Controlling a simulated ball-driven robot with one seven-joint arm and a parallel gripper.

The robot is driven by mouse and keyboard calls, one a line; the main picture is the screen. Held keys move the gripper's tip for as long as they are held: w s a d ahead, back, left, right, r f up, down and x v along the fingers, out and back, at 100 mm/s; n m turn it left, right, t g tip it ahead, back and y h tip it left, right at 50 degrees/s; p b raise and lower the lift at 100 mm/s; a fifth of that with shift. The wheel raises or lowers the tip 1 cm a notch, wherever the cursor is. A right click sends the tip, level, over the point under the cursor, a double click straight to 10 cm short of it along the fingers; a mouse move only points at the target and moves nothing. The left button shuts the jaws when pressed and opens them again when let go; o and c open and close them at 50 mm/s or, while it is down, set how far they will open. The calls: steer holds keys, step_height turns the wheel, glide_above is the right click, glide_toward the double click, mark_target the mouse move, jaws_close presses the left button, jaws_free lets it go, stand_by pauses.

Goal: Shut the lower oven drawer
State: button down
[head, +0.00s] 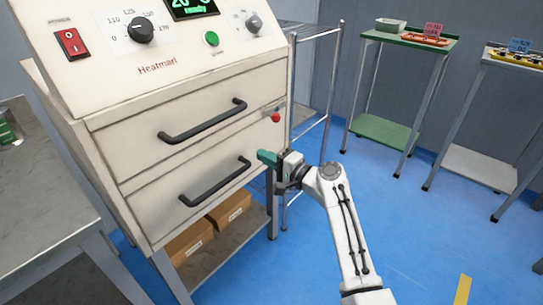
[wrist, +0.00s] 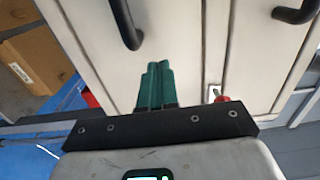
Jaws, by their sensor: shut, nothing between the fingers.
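The lower oven drawer (head: 180,181) has a cream front with a dark bar handle (head: 215,183). Its front looks about flush with the cabinet, with only thin seams showing. My gripper (head: 267,157) has teal fingers and is at the right end of the lower drawer's front, right of the handle. In the wrist view the shut, empty fingers (wrist: 155,85) point at the lower drawer's front (wrist: 175,25), and the handle (wrist: 125,25) is to their left. I cannot tell whether the fingertips touch the front.
The upper drawer (head: 140,140) with its own handle (head: 203,120) looks shut above. A red knob (head: 275,117) is on the cabinet's right edge. Cardboard boxes (head: 230,208) lie on the shelf below. A wire rack (head: 313,110) stands behind. Blue floor (head: 420,225) is clear to the right.

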steer(key=p+v, duration=0.2)
steer(key=v, duration=0.8)
steer(key=s+d+f+n+g+h, duration=0.3)
steer(key=s+f+n+g+h, duration=0.15)
steer(key=s+f, duration=1.05)
steer(key=s+d+f+n+g+h, duration=0.25)
steer(key=s+d, duration=0.25)
steer(key=s, duration=0.6)
steer(key=s+d+f+n+g+h, duration=0.1)
steer(key=s+d+f+g+h, duration=0.25)
steer(key=s, duration=0.85)
steer(key=s+d+r+g+h, duration=0.1)
steer(key=s+d+r+h, duration=0.3)
steer(key=s, duration=0.5)
step_height(320, 180, up, 22)
steer(key=d+y+p, duration=0.1)
steer(key=p, duration=2.1)
steer(key=shift+w+n+p, duration=0.3)
steer(key=shift+w, duration=0.1)
steer(key=shift+d+r, duration=0.1)
